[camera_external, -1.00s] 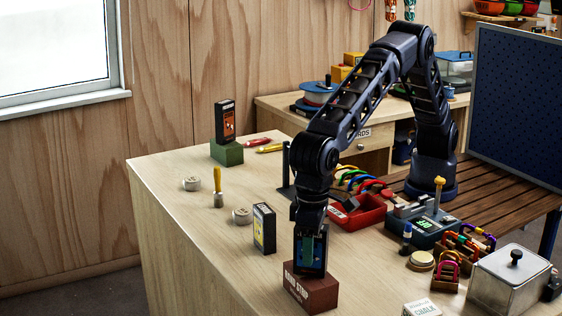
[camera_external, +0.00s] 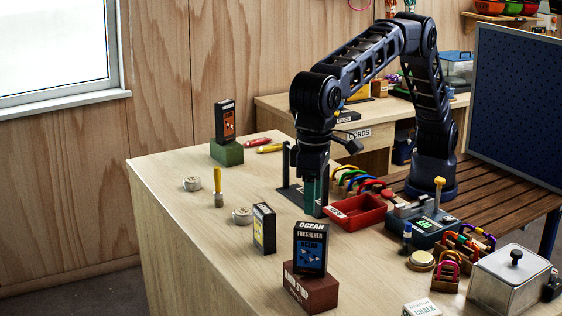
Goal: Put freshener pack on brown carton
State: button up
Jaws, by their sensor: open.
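The freshener pack (camera_external: 310,249) is a dark upright box with "OCEAN FRESHENER" lettering and a blue panel. It stands on top of the brown carton (camera_external: 311,292), near the front of the table. My gripper (camera_external: 315,205) is open and points down behind the pack, apart from it, left of the red tray. Nothing shows held between its fingers.
Another dark box (camera_external: 264,229) stands left of the carton. A black and orange box (camera_external: 225,122) stands on a green block (camera_external: 227,153). The left front tabletop is clear.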

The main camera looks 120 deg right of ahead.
jog(key=s+d+r+n+t, duration=0.1)
jog(key=s+d+r, duration=0.4)
jog(key=s+d, duration=0.25)
jog(key=s+d+r+n, duration=0.2)
jog(key=s+d+r, duration=0.3)
jog(key=s+d, duration=0.3)
jog(key=s+d+r+n+t, duration=0.1)
jog(key=s+d+r, duration=0.45)
jog(key=d, duration=0.35)
jog(key=s+d+f+n+t, duration=0.1)
jog(key=s+d, duration=0.3)
jog(key=s, duration=0.4)
jog(key=s+d+f+n, duration=0.1)
jog(key=s+d, duration=0.3)
jog(key=s, duration=0.4)
jog(key=s+d+f+n, duration=0.1)
jog(key=s+f, duration=0.3)
jog(key=s, duration=0.4)
jog(key=s+d+f+n+t, duration=0.1)
jog(key=s+d+f, duration=0.3)
jog(key=s, duration=0.5)
jog(key=shift+f+n+t, duration=0.3)
jog(key=shift+f+n, duration=0.2)
jog(key=shift+f, duration=0.1)
